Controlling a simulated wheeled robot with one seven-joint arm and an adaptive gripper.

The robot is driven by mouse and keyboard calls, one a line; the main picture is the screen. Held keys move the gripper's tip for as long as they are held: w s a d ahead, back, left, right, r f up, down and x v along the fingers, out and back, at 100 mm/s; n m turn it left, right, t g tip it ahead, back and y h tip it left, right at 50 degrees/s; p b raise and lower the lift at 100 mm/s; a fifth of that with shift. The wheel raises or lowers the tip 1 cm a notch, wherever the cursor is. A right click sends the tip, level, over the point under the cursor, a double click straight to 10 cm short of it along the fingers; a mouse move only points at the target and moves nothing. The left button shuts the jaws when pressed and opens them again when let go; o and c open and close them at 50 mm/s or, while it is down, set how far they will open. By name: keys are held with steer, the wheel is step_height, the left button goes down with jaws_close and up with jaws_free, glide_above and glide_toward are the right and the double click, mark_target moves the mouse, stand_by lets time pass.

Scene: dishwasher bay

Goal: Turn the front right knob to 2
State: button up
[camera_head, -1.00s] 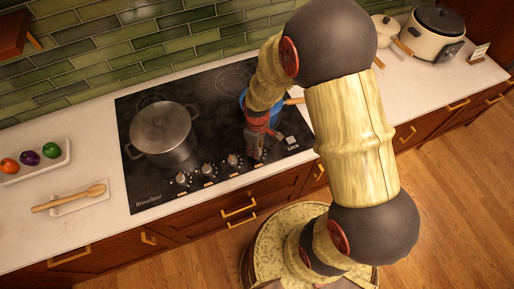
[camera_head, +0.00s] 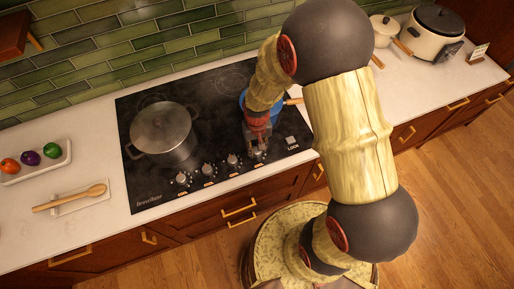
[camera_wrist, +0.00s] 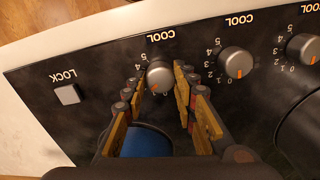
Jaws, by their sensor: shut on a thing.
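The front right knob (camera_wrist: 159,75) is a silver dial on the black cooktop (camera_head: 133,183). In the wrist view it sits between my gripper's fingertips (camera_wrist: 158,82), which are shut on it from both sides. Its orange mark faces the bottom of that picture, close to the low end of its scale; the exact number is hard to read. In the head view my gripper (camera_head: 257,149) comes down over this knob and hides it.
The other knobs stand in a row, the nearest (camera_wrist: 236,62) beside mine. A LOCK button (camera_wrist: 67,94) is on the opposite side. A blue pan (camera_head: 243,97) is behind my gripper. A lidded pot (camera_head: 162,131) stands on the left burner.

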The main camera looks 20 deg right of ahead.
steer(key=shift+m, duration=0.5)
steer(key=o, duration=1.2)
steer(key=shift+r, duration=0.1)
step_height(320, 180, up, 12)
steer(key=shift+f, duration=0.1)
stand_by(0.4)
